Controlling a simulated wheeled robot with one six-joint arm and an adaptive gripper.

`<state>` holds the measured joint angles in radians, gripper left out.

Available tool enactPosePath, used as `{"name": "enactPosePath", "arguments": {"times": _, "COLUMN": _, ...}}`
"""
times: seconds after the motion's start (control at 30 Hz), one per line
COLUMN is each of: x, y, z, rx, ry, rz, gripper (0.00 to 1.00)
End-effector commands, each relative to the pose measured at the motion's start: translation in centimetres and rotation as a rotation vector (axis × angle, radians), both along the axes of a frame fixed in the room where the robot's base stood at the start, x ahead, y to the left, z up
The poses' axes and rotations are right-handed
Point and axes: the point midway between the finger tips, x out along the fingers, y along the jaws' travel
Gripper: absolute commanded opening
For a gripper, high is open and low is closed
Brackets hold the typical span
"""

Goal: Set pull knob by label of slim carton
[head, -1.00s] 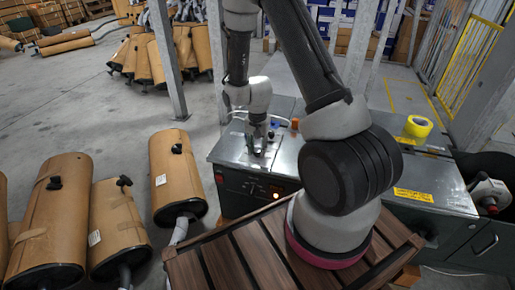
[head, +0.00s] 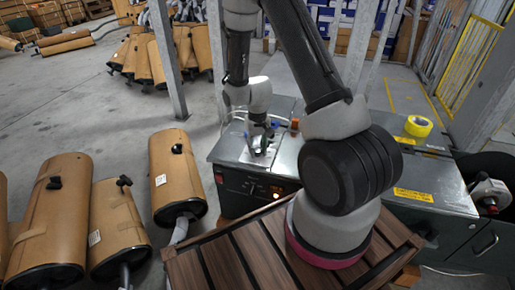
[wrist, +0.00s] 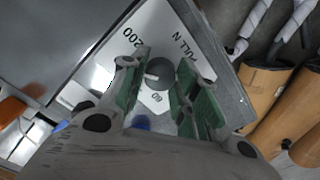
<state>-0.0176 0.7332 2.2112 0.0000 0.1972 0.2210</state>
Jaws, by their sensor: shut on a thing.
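The pull knob (wrist: 163,76) is a round grey dial with a pale pointer line, set on a white scale plate (wrist: 150,35). The plate reads "PULL N", "200" and "60" in the wrist view. My gripper (wrist: 160,70) has its green-padded fingers on both sides of the knob, shut on it. In the head view my gripper (head: 260,138) is down at the steel-topped machine (head: 228,150), and the knob is hidden. White labels (head: 94,238) (head: 160,180) are too small to read.
A slatted brown pallet (head: 225,260) lies in front of the machine. A yellow tape roll (head: 418,126) sits on the right steel top. A grey post (head: 168,60) rises behind the cartons. The floor behind the near cartons is largely clear.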

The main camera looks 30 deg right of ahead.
Motion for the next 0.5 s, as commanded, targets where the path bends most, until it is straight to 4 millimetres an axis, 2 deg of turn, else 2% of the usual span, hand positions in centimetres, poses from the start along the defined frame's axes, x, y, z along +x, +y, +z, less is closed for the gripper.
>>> {"name": "enactPosePath", "arguments": {"times": 0.2, "x": -0.01, "y": 0.0, "z": 0.01, "rx": 0.0, "ry": 0.0, "rz": 0.119, "gripper": 0.06}}
{"name": "enactPosePath", "arguments": {"times": 0.5, "x": -0.01, "y": -0.01, "z": 0.01, "rx": 0.0, "ry": 0.0, "rz": 0.194, "gripper": 0.06}}
